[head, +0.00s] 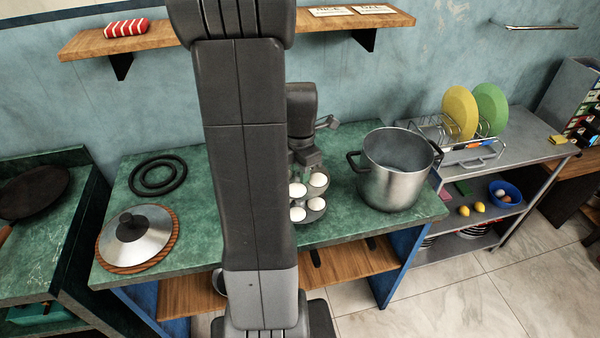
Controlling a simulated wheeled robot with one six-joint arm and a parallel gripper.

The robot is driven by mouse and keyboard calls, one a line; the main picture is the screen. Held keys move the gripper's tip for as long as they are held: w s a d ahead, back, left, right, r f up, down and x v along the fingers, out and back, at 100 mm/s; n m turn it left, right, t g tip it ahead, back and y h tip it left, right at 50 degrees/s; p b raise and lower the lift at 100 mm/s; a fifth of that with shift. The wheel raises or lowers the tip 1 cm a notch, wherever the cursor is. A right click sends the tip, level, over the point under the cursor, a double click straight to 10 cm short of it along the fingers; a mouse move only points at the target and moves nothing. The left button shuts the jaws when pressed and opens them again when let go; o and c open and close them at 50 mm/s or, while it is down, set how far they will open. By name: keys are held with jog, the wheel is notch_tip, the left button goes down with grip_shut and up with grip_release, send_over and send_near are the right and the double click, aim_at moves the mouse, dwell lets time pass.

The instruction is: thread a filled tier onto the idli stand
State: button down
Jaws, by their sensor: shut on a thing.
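Dark grey idli tiers (307,216) filled with white idlis show just right of my arm, over the green counter. An upper pair and a lower pair of idlis are visible; my arm hides the left part, so I cannot tell whether they belong to one tier or two. My gripper (304,164) is at the upper edge of these tiers, shut on a filled tier, though the contact is small and partly hidden. The stand's centre rod cannot be made out. A large steel pot (392,185) stands open on the counter to the right.
A domed steel lid (137,236) lies on a round wooden mat at left, with black rings (158,175) behind it. A shelf (150,42) runs along the wall above. A dish rack (470,150) with plates stands right of the pot. The counter between lid and arm is clear.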

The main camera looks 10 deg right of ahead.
jog(key=shift+f+b, duration=1.75)
jog(key=shift+f, duration=0.7)
jog(key=c, duration=1.1)
grip_release()
notch_tip(320, 180, up, 14)
jog(key=shift+f, duration=0.1)
notch_tip(320, 180, down, 14)
jog(key=shift+r, duration=0.2)
jog(key=shift+r, duration=0.1)
